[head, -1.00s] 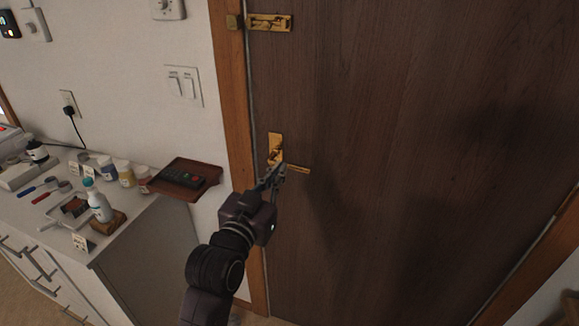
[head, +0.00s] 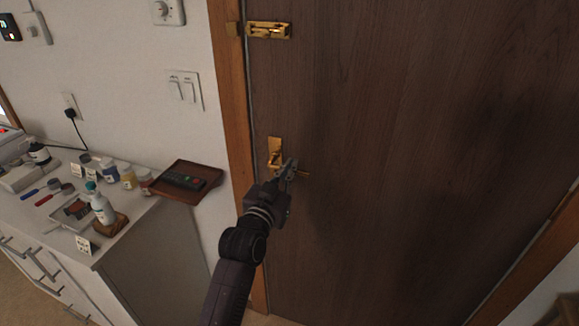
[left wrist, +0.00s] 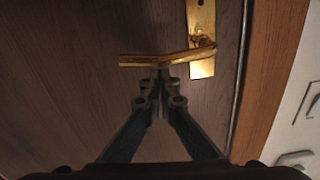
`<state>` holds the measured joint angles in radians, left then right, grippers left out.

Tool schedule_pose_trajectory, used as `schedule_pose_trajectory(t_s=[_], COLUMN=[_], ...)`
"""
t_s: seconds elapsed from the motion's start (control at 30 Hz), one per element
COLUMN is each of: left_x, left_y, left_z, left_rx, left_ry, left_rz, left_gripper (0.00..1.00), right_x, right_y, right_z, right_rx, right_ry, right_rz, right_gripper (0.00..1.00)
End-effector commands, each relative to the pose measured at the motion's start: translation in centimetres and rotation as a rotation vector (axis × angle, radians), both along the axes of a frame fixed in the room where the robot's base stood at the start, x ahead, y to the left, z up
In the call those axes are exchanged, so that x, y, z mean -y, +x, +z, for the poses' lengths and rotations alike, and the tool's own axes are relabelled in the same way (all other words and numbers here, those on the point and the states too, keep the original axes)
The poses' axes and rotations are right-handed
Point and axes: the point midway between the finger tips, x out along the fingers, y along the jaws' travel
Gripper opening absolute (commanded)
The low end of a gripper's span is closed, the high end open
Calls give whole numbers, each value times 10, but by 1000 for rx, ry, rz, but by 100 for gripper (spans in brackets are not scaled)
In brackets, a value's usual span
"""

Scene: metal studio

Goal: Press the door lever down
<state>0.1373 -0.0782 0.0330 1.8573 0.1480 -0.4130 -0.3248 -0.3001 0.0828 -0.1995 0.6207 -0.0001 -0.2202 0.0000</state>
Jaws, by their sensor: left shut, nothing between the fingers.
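The brass door lever (head: 304,174) sticks out to the right from its upright brass plate (head: 274,146) near the left edge of the dark wooden door (head: 420,150). My left gripper (head: 289,166) is in front of the lever and hides its middle part; only the tip shows to the right. In the left wrist view the lever (left wrist: 140,60) runs left from the plate (left wrist: 202,68), roughly level. The closed fingertips (left wrist: 160,74) are right at the lever's bar, with nothing between them; contact cannot be told for sure. My right gripper is out of view.
A brass bolt (head: 270,30) sits higher on the door. The wooden frame (head: 236,120) borders the door on the left. A cabinet with bottles and jars stands left, with a brown tray (head: 205,168) holding a dark remote-like object. The door's right side is clear.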

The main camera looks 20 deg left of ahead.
Motion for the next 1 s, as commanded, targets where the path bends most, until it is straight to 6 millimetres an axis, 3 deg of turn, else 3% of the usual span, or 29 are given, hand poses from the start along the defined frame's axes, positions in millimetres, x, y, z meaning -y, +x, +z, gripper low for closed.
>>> schedule_pose_trajectory(t_s=[1.0], left_x=[2], left_y=[-1], left_z=[-11], left_rx=[0], left_ry=[114], left_rz=[0], left_gripper=[0], right_x=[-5], right_y=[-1], right_z=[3], right_rx=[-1], right_ry=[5], right_rz=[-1], right_gripper=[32])
